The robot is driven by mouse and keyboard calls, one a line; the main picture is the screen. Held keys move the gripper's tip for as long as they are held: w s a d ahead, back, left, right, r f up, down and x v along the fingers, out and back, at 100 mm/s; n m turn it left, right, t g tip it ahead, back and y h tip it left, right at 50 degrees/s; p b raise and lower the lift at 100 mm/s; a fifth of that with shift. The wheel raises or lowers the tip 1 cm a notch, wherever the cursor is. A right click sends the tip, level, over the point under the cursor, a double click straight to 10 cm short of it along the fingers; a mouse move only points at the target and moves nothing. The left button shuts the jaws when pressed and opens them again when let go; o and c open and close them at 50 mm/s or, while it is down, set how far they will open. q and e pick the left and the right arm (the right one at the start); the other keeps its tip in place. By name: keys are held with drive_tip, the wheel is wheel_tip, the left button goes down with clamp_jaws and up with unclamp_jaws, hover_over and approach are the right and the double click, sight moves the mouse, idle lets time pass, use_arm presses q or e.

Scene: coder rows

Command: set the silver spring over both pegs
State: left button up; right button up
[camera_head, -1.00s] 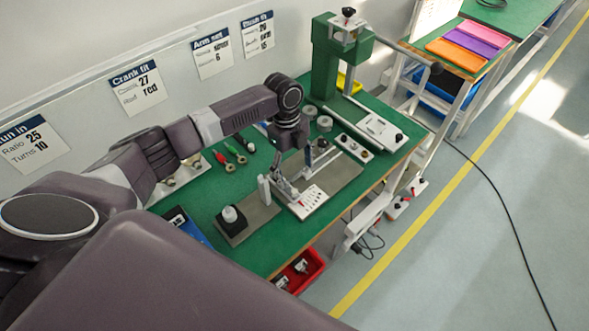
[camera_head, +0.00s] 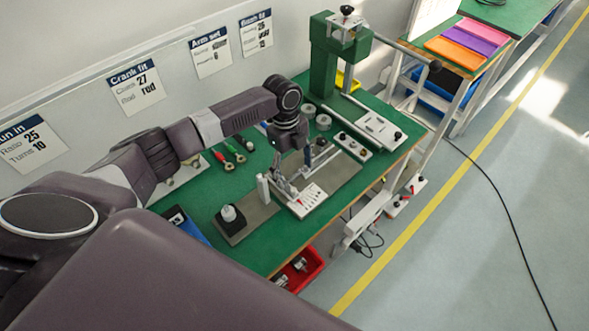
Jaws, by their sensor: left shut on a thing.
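My left gripper (camera_head: 292,160) hangs below the dark wrist, over the grey plate on the green bench. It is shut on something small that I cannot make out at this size. I cannot pick out the silver spring or the two pegs with certainty. My right gripper is not in view.
A green press (camera_head: 324,65) stands at the back. Red and green-handled tools (camera_head: 222,159) lie left of the wrist. A red bin (camera_head: 301,269) hangs below the bench edge.

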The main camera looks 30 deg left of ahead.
sight(288, 177)
use_arm(q)
drive_tip(key=shift+s+a+f, duration=0.2)
drive_tip(key=shift+s+f, duration=0.1)
drive_tip(key=shift+f, duration=0.1)
drive_tip(key=o, duration=1.2)
drive_tip(key=shift+c, duration=0.2)
drive_tip(key=shift+r, duration=0.15)
drive_tip(key=shift+w+r, duration=0.15)
wheel_tip(288, 177, up, 12)
drive_tip(key=a, duration=0.1)
drive_tip(key=shift+w+a+f, duration=0.2)
drive_tip(key=shift+a+f, duration=0.05)
drive_tip(key=shift+a, duration=0.15)
